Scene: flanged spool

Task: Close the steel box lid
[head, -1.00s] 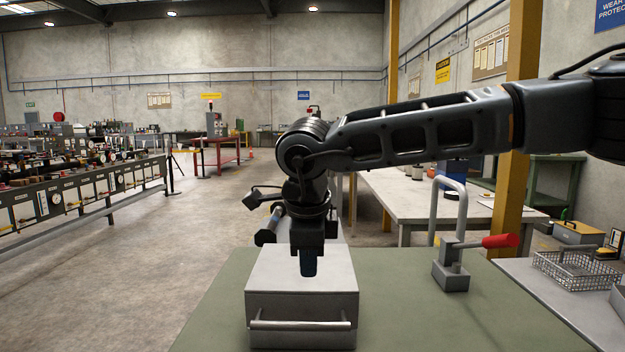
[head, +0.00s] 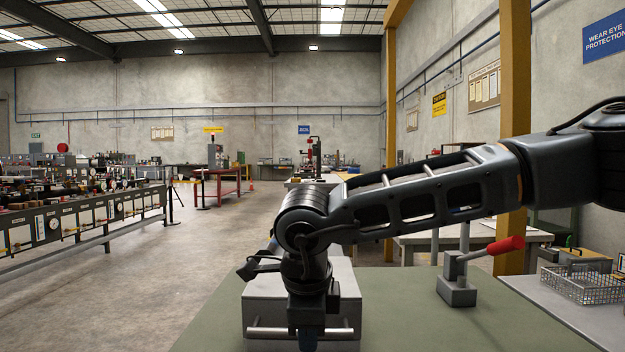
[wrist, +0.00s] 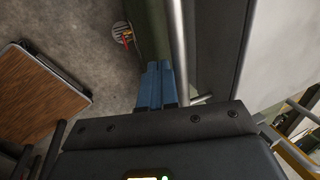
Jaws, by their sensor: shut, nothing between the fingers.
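The steel box (head: 260,309) stands on the green bench top, with a bar handle (head: 340,333) across its front. Its pale lid (head: 345,275) looks flat on top in the head view; I see no clear gap under it, but my arm hides part of it. My gripper (head: 307,341) points down at the near side of the box, in front of the handle, with its blue fingers together and empty. In the wrist view the fingers (wrist: 156,86) are beside the handle bar (wrist: 178,50), and the lid (wrist: 275,50) is at the right. Whether they touch the bar, I cannot tell.
A toggle clamp (head: 457,285) with a red grip stands on the green bench top (head: 420,325), right of the box. A wire basket (head: 580,284) is on the side table further right. The bench between box and clamp is clear. A brown board (wrist: 40,90) shows in the wrist view.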

